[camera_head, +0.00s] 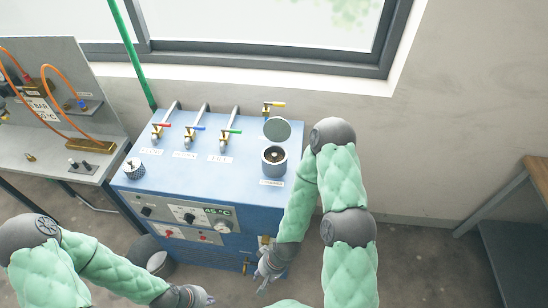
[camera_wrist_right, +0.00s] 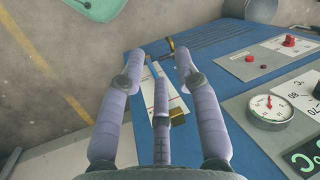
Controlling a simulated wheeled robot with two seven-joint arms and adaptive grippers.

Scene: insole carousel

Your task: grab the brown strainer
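I cannot make out a brown strainer for certain. A metal cup (camera_head: 273,168) on the right of the blue machine's top stands under a raised round lid (camera_head: 277,129); its inside is dark with a small pale centre. My left gripper (camera_head: 205,298) is at the bottom edge, too small to read.
The blue machine (camera_head: 190,185) has several coloured-handle valves along its back and knobs and a gauge on its front. A grey bench (camera_head: 95,165) with orange hoses stands left. A dark bucket (camera_head: 160,264) is on the floor. A wood-topped table (camera_head: 538,172) is far right.

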